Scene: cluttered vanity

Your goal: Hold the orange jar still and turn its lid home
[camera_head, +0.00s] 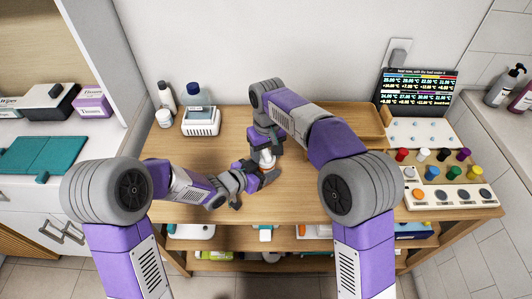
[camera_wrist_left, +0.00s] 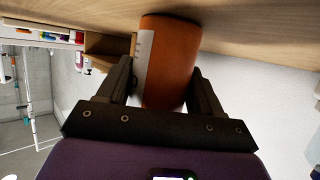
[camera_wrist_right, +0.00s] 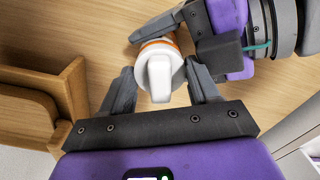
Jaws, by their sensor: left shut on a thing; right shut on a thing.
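The orange jar (camera_wrist_left: 172,62), with a white label, stands upright on the wooden tabletop in the left wrist view. My left gripper (camera_wrist_left: 165,85) is shut around its body from the side. The white lid (camera_wrist_right: 160,75), with a raised bar across its top, sits on the jar in the right wrist view; an orange rim shows beneath it. My right gripper (camera_wrist_right: 160,88) comes from above and is shut on the lid. In the head view the lid (camera_head: 267,157) shows between both grippers, and most of the jar is hidden. The lid's thread is hidden.
A wooden tray (camera_head: 362,131) lies right of my right arm. A display (camera_head: 418,92) and a board of coloured knobs (camera_head: 450,197) stand farther right. Bare tabletop lies around the jar.

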